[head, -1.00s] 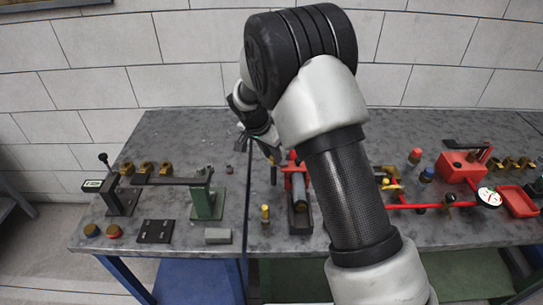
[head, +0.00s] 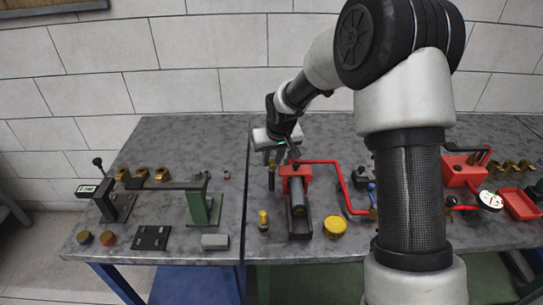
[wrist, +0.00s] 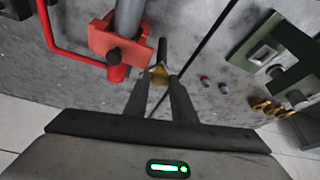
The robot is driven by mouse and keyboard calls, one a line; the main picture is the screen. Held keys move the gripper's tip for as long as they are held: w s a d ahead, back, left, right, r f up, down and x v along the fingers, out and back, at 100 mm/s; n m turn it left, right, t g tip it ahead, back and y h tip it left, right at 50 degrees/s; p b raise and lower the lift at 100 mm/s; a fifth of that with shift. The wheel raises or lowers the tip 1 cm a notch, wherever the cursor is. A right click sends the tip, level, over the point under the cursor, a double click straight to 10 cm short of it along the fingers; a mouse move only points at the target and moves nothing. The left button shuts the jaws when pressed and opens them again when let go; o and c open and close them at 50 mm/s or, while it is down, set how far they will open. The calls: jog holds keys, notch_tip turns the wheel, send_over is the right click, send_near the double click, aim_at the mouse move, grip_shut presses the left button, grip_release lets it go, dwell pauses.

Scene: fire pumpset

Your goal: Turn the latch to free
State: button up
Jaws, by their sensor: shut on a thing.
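My gripper (wrist: 160,80) is shut on a small brass piece (wrist: 160,74) with a dark bar (wrist: 162,50) running on beyond it; I take this to be the latch, though its shape is mostly hidden between the fingertips. In the head view, my gripper (head: 284,150) is low over the table, just behind the red bracket (head: 295,172). A slim dark upright piece (head: 271,178) stands just left of that bracket. In the wrist view, the red bracket (wrist: 121,38) with its grey cylinder (wrist: 128,16) and black knob (wrist: 113,56) is close to the left of my fingertips, apart from them.
A red pipe (head: 343,180) runs right from the bracket. A green stand (head: 204,208) with a dark bar is at left. A yellow cap (head: 335,227) and a yellow-topped plug (head: 263,220) stand in front. My arm hides part of the right side.

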jog(key=n+y+p, duration=0.1)
jog(key=n, duration=0.2)
jog(key=n+g+y+p, duration=0.1)
jog(key=n, duration=0.1)
jog(key=shift+w+d+n+p, duration=0.1)
jog(key=shift+d+n+p, duration=0.1)
jog(key=shift+n+p, duration=0.2)
dwell(0.4)
jog(key=o, duration=1.1)
jog(key=shift+c, duration=0.2)
jog(key=v, duration=1.7)
jog(key=shift+w+r, duration=0.15)
jog(key=shift+r, duration=0.1)
jog(key=shift+d, duration=0.1)
